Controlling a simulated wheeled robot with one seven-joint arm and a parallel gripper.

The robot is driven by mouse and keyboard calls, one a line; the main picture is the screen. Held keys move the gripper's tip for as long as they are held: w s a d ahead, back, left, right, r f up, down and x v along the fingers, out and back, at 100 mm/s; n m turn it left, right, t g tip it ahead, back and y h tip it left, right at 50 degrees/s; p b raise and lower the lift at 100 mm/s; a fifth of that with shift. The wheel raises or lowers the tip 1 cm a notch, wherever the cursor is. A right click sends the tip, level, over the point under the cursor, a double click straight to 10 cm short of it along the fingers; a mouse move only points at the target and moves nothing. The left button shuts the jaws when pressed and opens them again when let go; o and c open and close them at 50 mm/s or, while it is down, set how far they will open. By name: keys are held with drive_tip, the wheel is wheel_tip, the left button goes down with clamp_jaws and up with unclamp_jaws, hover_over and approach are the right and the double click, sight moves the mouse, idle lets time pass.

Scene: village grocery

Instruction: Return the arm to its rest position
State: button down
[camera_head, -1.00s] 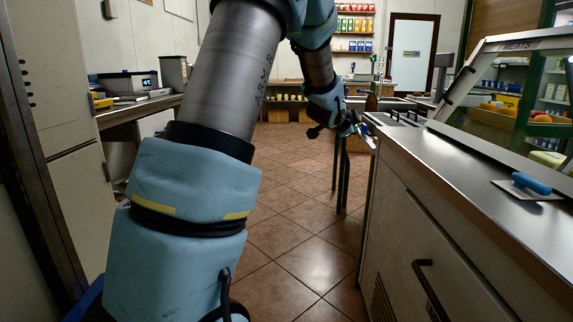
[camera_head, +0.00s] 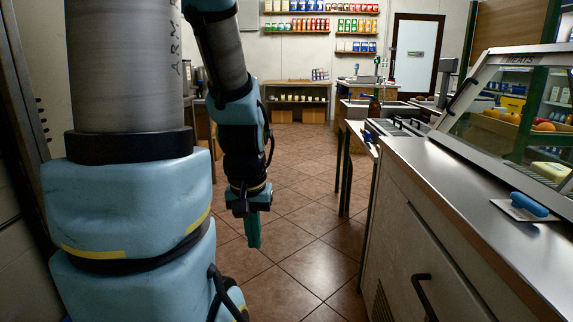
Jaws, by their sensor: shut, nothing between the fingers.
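My arm, grey and light blue, fills the left of the view. Its forearm hangs down at the middle left, and my gripper (camera_head: 252,232) points down over the tiled floor. The gripper is shut, with teal fingers together and nothing visible held. It hangs clear of the counter, well to the left of it in the picture.
A glass meat case (camera_head: 520,110) stands behind. A table (camera_head: 357,132) is farther back. The tiled floor (camera_head: 300,235) between arm and counter is clear.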

wheel_tip(320, 180, up, 19)
drive_tip(key=p, duration=1.7)
drive_tip(key=shift+w+f, duration=0.1)
drive_tip(key=shift+f, duration=0.05)
